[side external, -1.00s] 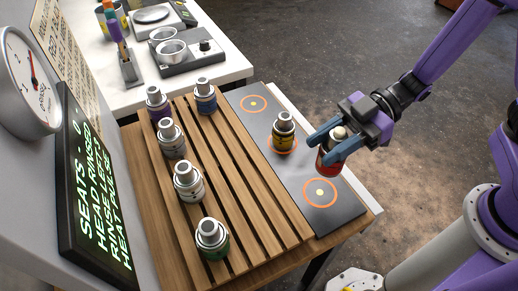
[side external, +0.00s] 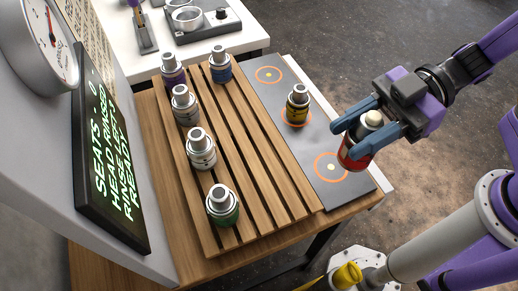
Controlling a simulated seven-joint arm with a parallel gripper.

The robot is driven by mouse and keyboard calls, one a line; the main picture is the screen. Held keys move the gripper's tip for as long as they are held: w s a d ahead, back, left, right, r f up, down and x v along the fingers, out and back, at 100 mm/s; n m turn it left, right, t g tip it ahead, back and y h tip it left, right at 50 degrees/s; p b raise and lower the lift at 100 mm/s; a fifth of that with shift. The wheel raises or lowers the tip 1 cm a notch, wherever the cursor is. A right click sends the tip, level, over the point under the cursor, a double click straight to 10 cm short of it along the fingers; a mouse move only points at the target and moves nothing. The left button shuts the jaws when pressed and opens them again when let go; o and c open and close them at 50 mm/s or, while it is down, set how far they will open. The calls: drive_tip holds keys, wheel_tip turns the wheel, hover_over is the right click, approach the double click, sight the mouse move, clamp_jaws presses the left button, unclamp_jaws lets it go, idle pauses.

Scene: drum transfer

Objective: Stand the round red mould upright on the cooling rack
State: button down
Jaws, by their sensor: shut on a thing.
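The round red mould (side external: 353,157), with a dark upper part and a pale cap, is in my gripper (side external: 357,134). The blue fingers are shut around its upper part, and it leans, its top to the right. It appears to be held above the right edge of the dark mat, beside the nearest orange ring (side external: 332,167). The cooling rack (side external: 253,170) is the slatted wooden stand to the left. Several canisters stand upright along its left and far side, including a green one (side external: 223,208) and a blue one (side external: 220,67). Its right-hand slats are bare.
A yellow canister (side external: 297,105) stands on the dark mat's (side external: 315,140) middle ring, between rack and gripper. The far ring (side external: 269,74) is empty. A lit sign (side external: 115,150) and a dial gauge (side external: 45,40) border the rack's left. A white bench (side external: 235,45) is behind.

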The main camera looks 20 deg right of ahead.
drive_tip(key=shift+w+a+f, duration=1.15)
drive_tip(key=shift+a+f, duration=0.5)
drive_tip(key=shift+f, duration=0.35)
drive_tip(key=shift+w+a+f, duration=1.15)
drive_tip(key=shift+a+f, duration=0.55)
drive_tip(key=shift+f, duration=0.3)
drive_tip(key=shift+w+a+f, duration=1.15)
drive_tip(key=shift+a+f, duration=0.5)
drive_tip(key=shift+f, duration=0.35)
drive_tip(key=shift+f, duration=0.15)
drive_tip(key=c, duration=0.7)
unclamp_jaws()
